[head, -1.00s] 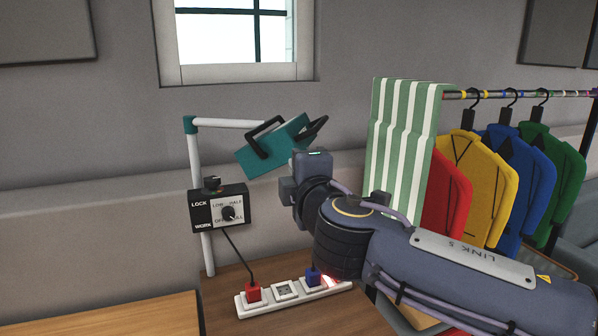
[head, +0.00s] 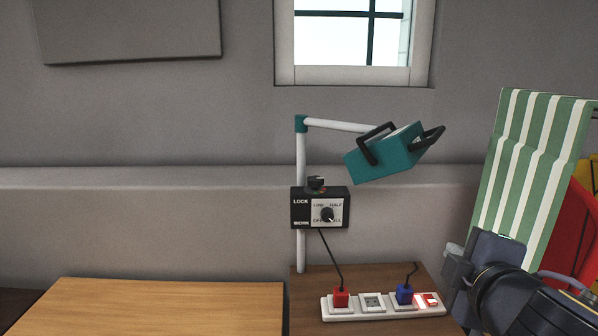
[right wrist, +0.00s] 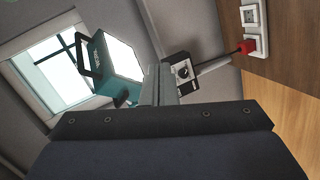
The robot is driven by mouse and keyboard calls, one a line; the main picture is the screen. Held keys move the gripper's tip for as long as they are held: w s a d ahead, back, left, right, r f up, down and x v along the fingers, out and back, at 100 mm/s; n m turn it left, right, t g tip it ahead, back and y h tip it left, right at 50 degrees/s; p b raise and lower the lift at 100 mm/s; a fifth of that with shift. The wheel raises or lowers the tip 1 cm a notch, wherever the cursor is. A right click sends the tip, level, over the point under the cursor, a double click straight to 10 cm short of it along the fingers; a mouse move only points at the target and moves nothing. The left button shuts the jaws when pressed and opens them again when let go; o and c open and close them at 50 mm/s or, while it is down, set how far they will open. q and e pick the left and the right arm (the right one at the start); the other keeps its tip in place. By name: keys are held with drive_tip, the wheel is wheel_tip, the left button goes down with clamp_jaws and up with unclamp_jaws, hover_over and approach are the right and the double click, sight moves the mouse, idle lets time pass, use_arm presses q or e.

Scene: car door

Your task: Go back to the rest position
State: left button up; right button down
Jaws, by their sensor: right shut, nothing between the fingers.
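My right gripper (head: 466,264) is at the lower right of the head view, shut and empty. It is in front of the striped cloth and right of the teal lamp (head: 385,153), apart from the lamp in the picture. In the right wrist view its closed fingers (right wrist: 160,85) point up the middle, with the lamp head (right wrist: 120,62) behind them and its face bright white. The lamp hangs tilted on a white post above a black control box (head: 300,213) with a dial (head: 327,214). My left gripper is not in view.
A white power strip (head: 372,313) with a red plug (head: 341,298) and a blue plug (head: 404,293) lies on the brown table (head: 305,285). A lighter wooden top (head: 170,305) at left is bare. The green-striped cloth (head: 530,170) and a red garment (head: 572,235) stand at right.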

drive_tip(key=s+d+f+m+g+y+p, duration=0.1)
drive_tip(key=s+f+m+g, duration=0.3)
drive_tip(key=f, duration=0.3)
drive_tip(key=s+f+m+g+y+p, duration=0.1)
drive_tip(key=s+f+m+g, duration=0.3)
drive_tip(key=f, duration=0.4)
drive_tip(key=s+a+f+m+y+p, duration=0.1)
drive_tip(key=s+a+f+m+y, duration=0.3)
drive_tip(key=s+m, duration=0.3)
drive_tip(key=shift+s+a+f+g, duration=0.2)
drive_tip(key=shift+a+g, duration=0.2)
drive_tip(key=shift+a, duration=0.3)
